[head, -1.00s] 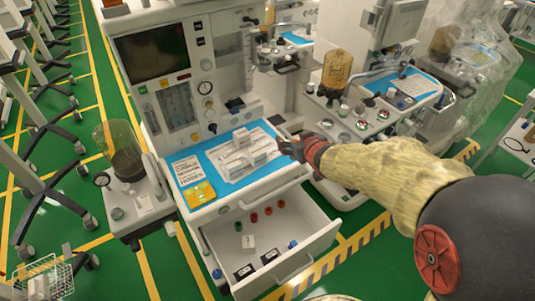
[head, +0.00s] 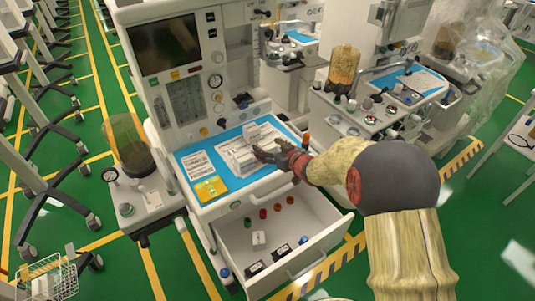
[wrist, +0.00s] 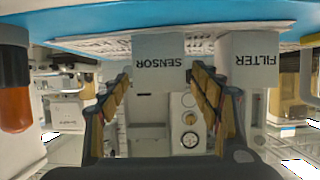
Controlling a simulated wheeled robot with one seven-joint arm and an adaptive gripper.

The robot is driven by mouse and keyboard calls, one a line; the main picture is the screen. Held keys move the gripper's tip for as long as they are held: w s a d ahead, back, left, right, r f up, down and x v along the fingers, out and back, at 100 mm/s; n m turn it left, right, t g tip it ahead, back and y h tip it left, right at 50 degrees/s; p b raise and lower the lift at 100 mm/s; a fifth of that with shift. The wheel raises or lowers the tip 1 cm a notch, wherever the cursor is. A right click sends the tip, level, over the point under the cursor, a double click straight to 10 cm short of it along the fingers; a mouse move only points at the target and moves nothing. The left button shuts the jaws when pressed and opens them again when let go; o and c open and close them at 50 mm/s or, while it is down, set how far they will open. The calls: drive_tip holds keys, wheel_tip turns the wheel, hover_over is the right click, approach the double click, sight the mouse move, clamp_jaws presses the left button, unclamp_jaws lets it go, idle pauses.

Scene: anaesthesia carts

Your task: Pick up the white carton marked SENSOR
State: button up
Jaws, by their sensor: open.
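The white carton marked SENSOR (wrist: 158,62) shows upside down in the wrist view, straight ahead between my fingers. My gripper (wrist: 160,84) is open, with one finger to each side of the carton's lower picture edge. I cannot tell whether either finger touches it. A second white carton marked FILTER (wrist: 250,60) stands close beside it, just past the right finger. In the head view, my gripper (head: 264,153) is at the right side of the white cartons (head: 240,157) on the blue-topped cart. The labels cannot be read there.
The blue worktop (head: 190,154) also bears a printed sheet (head: 197,165) and a yellow card (head: 209,189). An open drawer (head: 318,238) with small items juts out below. An orange-tipped object (wrist: 15,105) is at the wrist view's left edge.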

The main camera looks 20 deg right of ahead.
drive_tip(key=shift+w+a+f, duration=0.1)
drive_tip(key=shift+w+f, duration=0.05)
drive_tip(key=shift+w, duration=0.25)
drive_tip(key=shift+c, duration=0.6)
drive_tip(key=c, duration=1.1)
drive_tip(key=shift+c, duration=0.2)
